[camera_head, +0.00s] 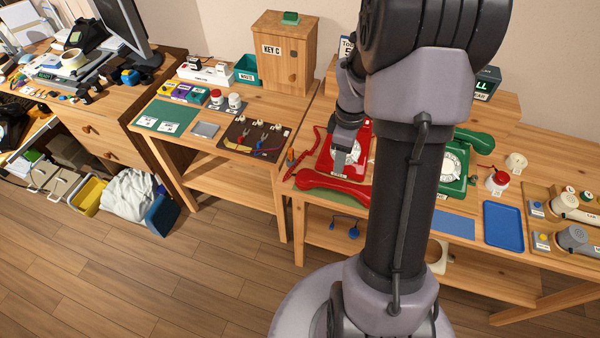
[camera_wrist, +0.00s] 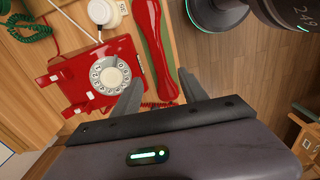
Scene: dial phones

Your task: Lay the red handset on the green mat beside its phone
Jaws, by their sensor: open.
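The red handset (camera_head: 330,187) lies in front of the red phone (camera_head: 330,157), along the table's front edge. A strip of green mat (camera_head: 348,199) shows at its front side, and the handset appears to rest on it. In the wrist view the handset (camera_wrist: 160,50) lies lengthwise beside the red phone's body (camera_wrist: 68,78), with the mat's edge (camera_wrist: 174,50) along it. My gripper (camera_wrist: 159,92) is open, its fingers on either side of the handset's near end in that view. I cannot tell whether they touch it. In the head view my arm hides part of the phone.
A green phone (camera_head: 456,165) with its handset stands to the right. A blue mat (camera_head: 455,222) and blue tray (camera_head: 503,226) lie along the front edge. A wooden KEY C cabinet (camera_head: 285,52) stands behind left.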

